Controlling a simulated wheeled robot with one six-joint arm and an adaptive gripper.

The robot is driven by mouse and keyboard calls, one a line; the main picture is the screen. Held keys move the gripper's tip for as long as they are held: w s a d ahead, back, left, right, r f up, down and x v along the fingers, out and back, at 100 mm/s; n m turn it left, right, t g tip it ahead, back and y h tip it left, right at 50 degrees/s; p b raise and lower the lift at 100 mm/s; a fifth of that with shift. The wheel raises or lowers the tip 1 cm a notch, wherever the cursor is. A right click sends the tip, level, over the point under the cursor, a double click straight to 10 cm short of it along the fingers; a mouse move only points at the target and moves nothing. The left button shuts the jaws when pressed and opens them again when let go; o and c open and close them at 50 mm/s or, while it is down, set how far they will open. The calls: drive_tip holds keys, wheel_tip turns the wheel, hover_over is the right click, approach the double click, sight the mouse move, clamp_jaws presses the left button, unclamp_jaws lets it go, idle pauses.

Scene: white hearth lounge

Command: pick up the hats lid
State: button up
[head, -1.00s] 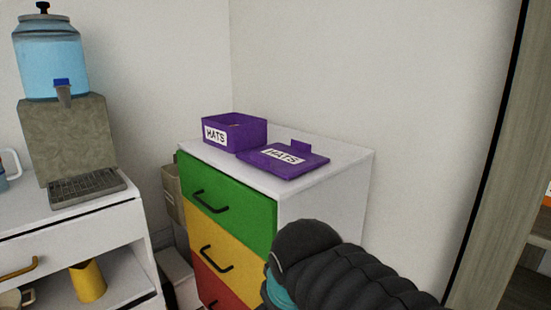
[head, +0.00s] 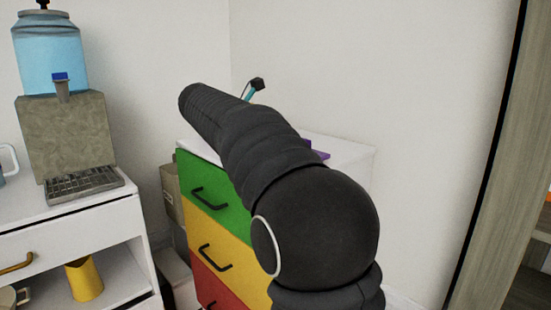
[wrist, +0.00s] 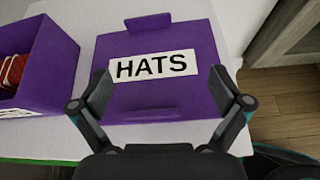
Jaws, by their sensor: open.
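The purple hats lid (wrist: 158,92) lies flat on the white top of the drawer unit, with a white HATS label and a raised tab at its far and near edges in the wrist view. In the head view my arm hides most of it, and only a purple corner (head: 318,154) shows. My gripper (wrist: 163,93) is open above the lid, one finger toward each side of it, with nothing held. I cannot tell whether the fingers touch the lid. The open purple hats box (wrist: 48,62) stands left of the lid in the wrist view and holds something reddish.
The drawer unit (head: 228,208) has green, yellow and red drawers and stands against the wall. A water dispenser (head: 65,130) stands on a white cabinet (head: 75,218) at the left. A wooden frame (head: 490,180) is at the right.

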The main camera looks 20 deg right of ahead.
drive_tip(key=shift+w+d+r+n+h, duration=0.1)
drive_tip(key=shift+w+r+n+h, duration=0.15)
drive_tip(key=shift+w, duration=0.25)
drive_tip(key=shift+w+d+r+n+h, duration=0.15)
drive_tip(key=shift+w+n, duration=0.1)
drive_tip(key=shift+w, duration=0.2)
drive_tip(key=shift+w+d+f, duration=0.1)
drive_tip(key=shift+w+d, duration=0.05)
drive_tip(key=shift+d, duration=0.05)
drive_tip(key=x, duration=0.7)
drive_tip(key=shift+w+d+f+b, duration=0.1)
drive_tip(key=shift+d+f+b, duration=0.05)
drive_tip(key=shift+d+b, duration=0.25)
drive_tip(key=shift+x, duration=2.65)
drive_tip(key=shift+w+a, duration=0.1)
drive_tip(key=shift+w, duration=0.1)
drive_tip(key=c, duration=1.1)
